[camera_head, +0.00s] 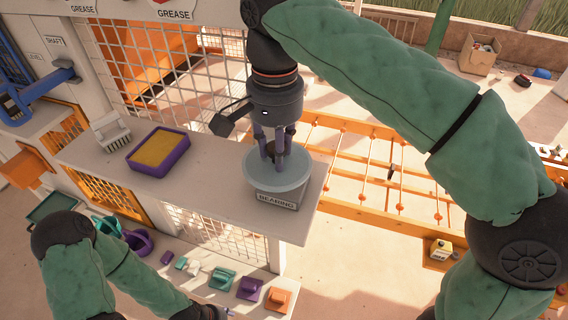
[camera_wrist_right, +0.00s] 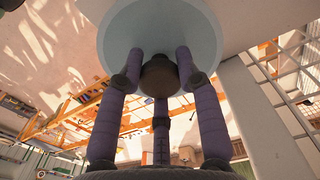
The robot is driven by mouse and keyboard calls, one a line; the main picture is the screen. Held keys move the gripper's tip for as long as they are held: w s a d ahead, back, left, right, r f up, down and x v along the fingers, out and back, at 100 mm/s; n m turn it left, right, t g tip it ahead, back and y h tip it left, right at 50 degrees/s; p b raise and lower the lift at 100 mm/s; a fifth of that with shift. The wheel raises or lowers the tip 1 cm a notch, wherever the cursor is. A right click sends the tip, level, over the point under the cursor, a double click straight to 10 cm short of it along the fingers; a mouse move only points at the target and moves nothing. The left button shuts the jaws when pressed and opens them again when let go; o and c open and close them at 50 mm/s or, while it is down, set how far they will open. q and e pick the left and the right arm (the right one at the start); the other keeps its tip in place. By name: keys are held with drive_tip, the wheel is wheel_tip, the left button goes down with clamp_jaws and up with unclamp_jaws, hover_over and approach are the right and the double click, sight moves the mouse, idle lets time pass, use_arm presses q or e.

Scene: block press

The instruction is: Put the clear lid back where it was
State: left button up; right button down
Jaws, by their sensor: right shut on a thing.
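The clear lid (camera_head: 265,183) is a pale blue-grey round disc with a dark knob. It is over the grey container labelled BEARING (camera_head: 278,201) on the shelf. My right gripper (camera_head: 275,155) points down and is shut on the lid's knob. In the right wrist view, the purple fingers close around the dark knob (camera_wrist_right: 160,76) below the pale disc (camera_wrist_right: 160,25). The lid hides the container's opening, and I cannot tell whether it rests on the rim or hovers just above. My left arm is at the lower left; its gripper is mostly cut off by the bottom edge.
A purple tray with a yellow pad (camera_head: 158,151) and a white brush (camera_head: 110,131) are on the shelf (camera_head: 216,190) to the left. Several small coloured pieces lie on the lower ledge (camera_head: 213,296). A wire mesh wall stands behind. An orange frame (camera_head: 345,207) is at the right.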

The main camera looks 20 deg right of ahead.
drive_tip(key=shift+w+d+f, duration=0.15)
drive_tip(key=shift+d+f, duration=0.35)
drive_tip(key=f, duration=0.3)
drive_tip(key=shift+d, duration=0.25)
drive_tip(key=shift+f, duration=0.4)
drive_tip(key=c, duration=0.8)
unclamp_jaws()
drive_tip(key=shift+f, duration=0.1)
drive_tip(key=shift+c, duration=0.2)
wheel_tip(320, 180, up, 12)
drive_tip(key=shift+r+p, duration=0.15)
drive_tip(key=shift+p, duration=0.4)
